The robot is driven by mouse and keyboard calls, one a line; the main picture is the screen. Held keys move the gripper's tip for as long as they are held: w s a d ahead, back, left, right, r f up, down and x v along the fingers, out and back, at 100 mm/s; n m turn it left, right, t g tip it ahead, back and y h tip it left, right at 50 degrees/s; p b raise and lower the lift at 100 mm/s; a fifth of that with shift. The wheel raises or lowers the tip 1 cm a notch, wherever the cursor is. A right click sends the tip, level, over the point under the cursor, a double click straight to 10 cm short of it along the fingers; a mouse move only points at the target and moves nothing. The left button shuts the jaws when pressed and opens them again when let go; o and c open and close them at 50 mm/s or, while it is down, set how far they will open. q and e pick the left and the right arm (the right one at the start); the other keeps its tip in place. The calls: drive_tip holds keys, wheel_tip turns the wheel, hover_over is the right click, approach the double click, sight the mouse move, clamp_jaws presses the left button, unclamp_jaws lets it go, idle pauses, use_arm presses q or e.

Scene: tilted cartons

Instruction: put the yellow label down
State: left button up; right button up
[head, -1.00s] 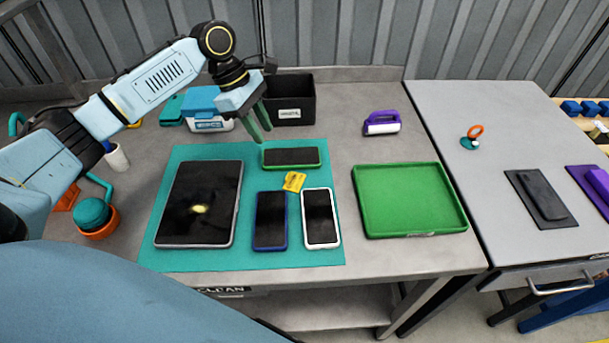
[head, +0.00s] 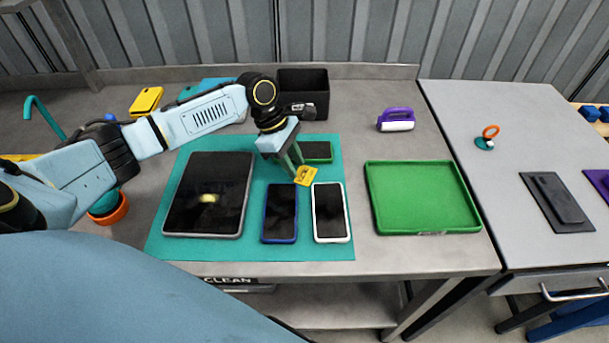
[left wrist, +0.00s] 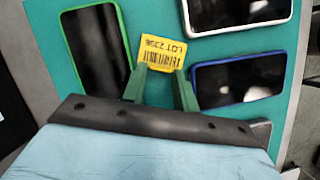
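The yellow label (head: 307,175), printed "LOT 2396" with a barcode, lies on the teal mat (head: 165,240) between the green-framed phone and the blue- and white-framed phones. My left gripper (head: 297,173) is low over the mat at the label's left edge. In the left wrist view, the two green fingers (left wrist: 161,72) are apart, with their tips at the near edge of the label (left wrist: 160,45). Most of the label shows beyond the tips. I cannot tell whether the tips touch it. My right gripper is not in view.
Close around the label are the green phone (head: 318,151), blue phone (head: 280,213) and white phone (head: 329,211). A large tablet (head: 208,180) lies left. An empty green tray (head: 420,195) lies right of the mat. A black bin (head: 303,90) stands behind.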

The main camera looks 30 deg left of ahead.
use_arm(q)
drive_tip(key=shift+d+f, duration=0.1)
drive_tip(key=shift+f, duration=0.2)
drive_tip(key=c, duration=0.6)
drive_tip(key=shift+r, duration=0.15)
